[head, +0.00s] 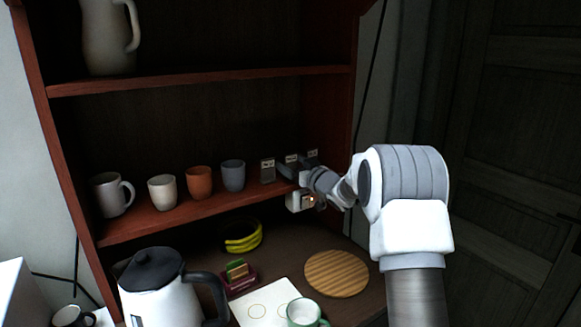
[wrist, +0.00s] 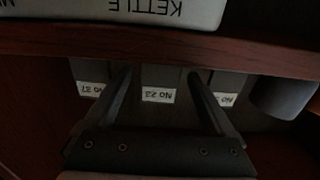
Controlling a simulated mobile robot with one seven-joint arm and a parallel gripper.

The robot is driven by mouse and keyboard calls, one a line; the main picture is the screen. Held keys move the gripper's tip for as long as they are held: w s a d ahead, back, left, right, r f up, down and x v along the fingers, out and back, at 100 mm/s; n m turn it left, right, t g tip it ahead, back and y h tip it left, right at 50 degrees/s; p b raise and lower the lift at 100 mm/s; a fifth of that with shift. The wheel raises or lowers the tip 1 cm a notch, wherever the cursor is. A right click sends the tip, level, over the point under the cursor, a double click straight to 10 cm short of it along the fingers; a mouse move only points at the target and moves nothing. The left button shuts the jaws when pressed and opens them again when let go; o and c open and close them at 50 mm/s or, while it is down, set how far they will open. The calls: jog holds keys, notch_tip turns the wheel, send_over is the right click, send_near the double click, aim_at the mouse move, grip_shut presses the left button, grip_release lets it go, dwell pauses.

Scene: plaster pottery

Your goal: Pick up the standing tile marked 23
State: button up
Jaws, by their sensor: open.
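The tile marked No 23 (wrist: 160,82) is the middle one of three dark grey standing tiles in the wrist view, its white label upside down. It stands on the middle shelf, and in the head view the middle tile (head: 291,159) is partly hidden by my gripper (head: 291,172). My gripper (wrist: 160,76) is open and empty, with one finger on each side of the No 23 tile in the wrist view. I cannot tell whether the fingers touch it or how deep they reach. Its neighbours are a tile (wrist: 92,86) that seems marked 37 and another tile (wrist: 227,98).
A blue-grey cup (head: 233,175) stands left of the tiles, then an orange cup (head: 199,182), a cream cup (head: 162,191) and a grey mug (head: 113,195). The red-brown shelf edge (wrist: 160,42) runs close to my gripper. A white kettle (head: 160,290) stands below.

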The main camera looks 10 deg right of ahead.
jog(key=shift+w+a, duration=0.1)
jog(key=shift+w, duration=0.15)
jog(key=shift+c, duration=0.3)
grip_shut()
